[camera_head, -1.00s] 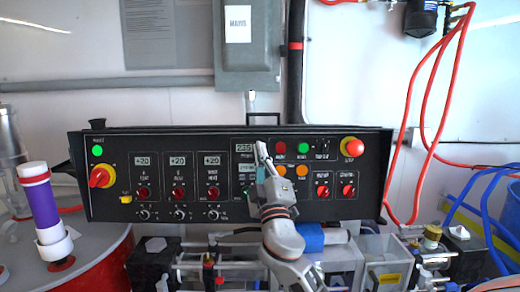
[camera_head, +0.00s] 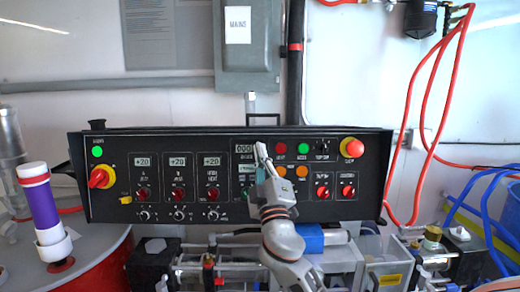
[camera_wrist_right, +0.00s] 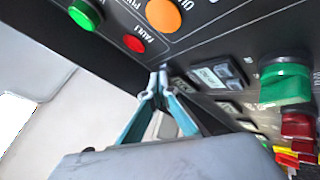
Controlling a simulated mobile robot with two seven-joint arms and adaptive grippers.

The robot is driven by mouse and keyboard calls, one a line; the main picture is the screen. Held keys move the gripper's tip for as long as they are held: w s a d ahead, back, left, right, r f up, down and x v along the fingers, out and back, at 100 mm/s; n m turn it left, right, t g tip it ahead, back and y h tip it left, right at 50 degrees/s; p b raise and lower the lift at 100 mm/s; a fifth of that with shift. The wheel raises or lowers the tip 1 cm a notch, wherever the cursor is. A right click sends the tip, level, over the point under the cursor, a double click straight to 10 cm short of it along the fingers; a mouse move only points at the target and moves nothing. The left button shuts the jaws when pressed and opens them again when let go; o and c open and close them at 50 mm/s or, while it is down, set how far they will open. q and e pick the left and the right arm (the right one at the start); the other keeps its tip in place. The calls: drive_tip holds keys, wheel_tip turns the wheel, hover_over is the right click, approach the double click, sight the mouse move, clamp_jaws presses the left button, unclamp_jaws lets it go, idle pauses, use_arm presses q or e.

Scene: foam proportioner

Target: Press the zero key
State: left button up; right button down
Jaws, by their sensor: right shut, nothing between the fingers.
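I cannot tell which is the zero key, as labels are unreadable and the fingers hide part of the group. Contact is not clear. My left gripper is not in view.
A red stop button (camera_head: 352,147) is at the panel's upper right. Orange buttons (camera_head: 281,171) and a red button (camera_head: 280,148) lie just right of my gripper. A green knob (camera_wrist_right: 286,82) is near the keys. Red hoses (camera_head: 415,110) hang at the right.

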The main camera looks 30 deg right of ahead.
drive_tip(key=shift+s+a+r, duration=0.1)
drive_tip(key=shift+s+a, duration=0.2)
drive_tip(key=shift+s, duration=0.2)
drive_tip(key=s+a, duration=0.1)
drive_tip(key=s+p, duration=0.1)
drive_tip(key=s, duration=0.1)
drive_tip(key=s+a+r, duration=0.1)
drive_tip(key=shift+s+a+p, duration=0.15)
drive_tip(key=shift+a+p, duration=0.15)
drive_tip(key=shift+f, duration=0.1)
idle(0.9)
